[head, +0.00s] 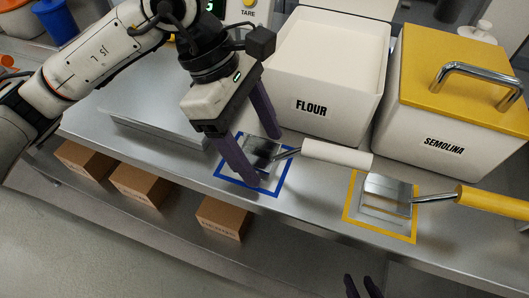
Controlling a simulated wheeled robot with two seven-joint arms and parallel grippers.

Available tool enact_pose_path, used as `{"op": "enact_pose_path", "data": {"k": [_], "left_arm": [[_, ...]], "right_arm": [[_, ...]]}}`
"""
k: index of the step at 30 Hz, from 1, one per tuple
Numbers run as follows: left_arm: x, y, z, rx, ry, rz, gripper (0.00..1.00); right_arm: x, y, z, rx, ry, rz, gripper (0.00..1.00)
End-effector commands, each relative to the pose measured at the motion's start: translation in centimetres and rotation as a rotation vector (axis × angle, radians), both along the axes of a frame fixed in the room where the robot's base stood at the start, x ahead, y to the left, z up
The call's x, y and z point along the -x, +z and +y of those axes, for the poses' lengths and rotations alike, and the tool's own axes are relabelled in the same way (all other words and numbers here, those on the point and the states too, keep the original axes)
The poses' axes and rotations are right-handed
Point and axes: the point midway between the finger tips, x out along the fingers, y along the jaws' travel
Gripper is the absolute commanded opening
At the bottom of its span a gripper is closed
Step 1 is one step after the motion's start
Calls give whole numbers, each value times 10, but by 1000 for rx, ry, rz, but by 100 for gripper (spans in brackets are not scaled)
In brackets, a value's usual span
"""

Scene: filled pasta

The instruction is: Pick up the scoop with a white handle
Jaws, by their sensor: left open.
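The scoop with a white handle (337,154) lies on the steel counter, its metal pan (262,151) inside a blue taped square (266,190). My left gripper (262,160) comes down from the upper left and is open. Its two purple fingers stand on either side of the metal pan in the picture; I cannot tell whether they touch it. The near finger hides part of the pan and the blue square. My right gripper (363,287) shows only as dark purple fingertips at the bottom edge, away from the scoop.
A white flour bin (331,124) stands close behind the white handle. A semolina bin (443,141) with a yellow lid stands at right. A yellow-handled scoop (490,201) lies at a yellow square (380,231). Cardboard boxes (222,218) sit on the shelf below.

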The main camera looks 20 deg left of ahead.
Motion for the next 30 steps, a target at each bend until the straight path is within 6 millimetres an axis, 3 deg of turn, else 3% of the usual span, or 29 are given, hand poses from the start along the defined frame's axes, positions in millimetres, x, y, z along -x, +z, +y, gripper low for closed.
{"op": "enact_pose_path", "data": {"k": [8, 16, 24, 30], "left_arm": [[0, -4, -2, 0, 0, 0, 70], [0, -4, -2, 0, 0, 0, 26], [-1, 0, -2, 1, 1, -2, 26], [-1, 31, -2, 3, 0, -7, 26]], "right_arm": [[0, -1, -2, 2, -3, 3, 31], [1, -2, -2, 2, -2, 5, 31], [1, -1, -1, 2, -1, 5, 31], [0, -1, 0, 1, 0, 4, 31]]}}
